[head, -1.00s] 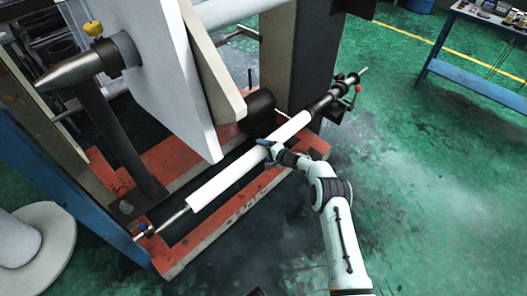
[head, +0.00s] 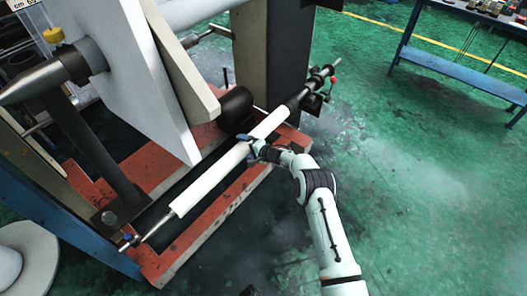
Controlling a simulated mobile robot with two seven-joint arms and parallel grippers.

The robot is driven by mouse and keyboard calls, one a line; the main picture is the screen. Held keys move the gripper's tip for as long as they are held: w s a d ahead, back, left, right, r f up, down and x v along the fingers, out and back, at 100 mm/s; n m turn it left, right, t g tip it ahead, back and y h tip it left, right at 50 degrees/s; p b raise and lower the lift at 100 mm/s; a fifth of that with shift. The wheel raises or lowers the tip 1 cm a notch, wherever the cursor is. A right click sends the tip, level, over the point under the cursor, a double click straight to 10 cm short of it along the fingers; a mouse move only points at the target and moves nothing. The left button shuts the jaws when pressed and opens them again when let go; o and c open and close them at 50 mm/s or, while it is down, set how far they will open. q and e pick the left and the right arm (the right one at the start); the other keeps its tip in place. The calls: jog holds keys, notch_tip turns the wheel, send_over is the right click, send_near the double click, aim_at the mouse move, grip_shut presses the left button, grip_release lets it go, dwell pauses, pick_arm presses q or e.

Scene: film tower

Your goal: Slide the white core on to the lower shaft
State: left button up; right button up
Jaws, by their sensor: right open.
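The white core (head: 205,190) is a long white tube around the lower shaft (head: 158,229). The thin metal tip of the shaft sticks out of the core's near lower-left end. The dark far part of the shaft (head: 305,91) shows beyond the core's upper-right end. My right gripper (head: 254,150) is at the core's right side, past its middle, with its jaws open. The fingertips are small and partly hidden against the core, so I cannot tell whether they touch it. My left gripper is not in view.
A red base frame (head: 215,215) lies under the shaft. A large white panel (head: 120,75) and a dark post (head: 275,65) stand close by. A blue workbench (head: 460,77) is at the upper right. The green floor (head: 410,180) at right is clear.

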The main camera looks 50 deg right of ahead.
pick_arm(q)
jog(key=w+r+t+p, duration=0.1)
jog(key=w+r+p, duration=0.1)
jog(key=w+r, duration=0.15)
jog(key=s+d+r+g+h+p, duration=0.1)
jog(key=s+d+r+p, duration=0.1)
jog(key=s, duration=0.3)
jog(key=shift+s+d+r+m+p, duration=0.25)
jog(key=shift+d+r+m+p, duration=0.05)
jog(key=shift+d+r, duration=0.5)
pick_arm(e)
jog(key=v, duration=1.3)
jog(key=shift+d+r, duration=0.2)
jog(key=shift+s, duration=0.1)
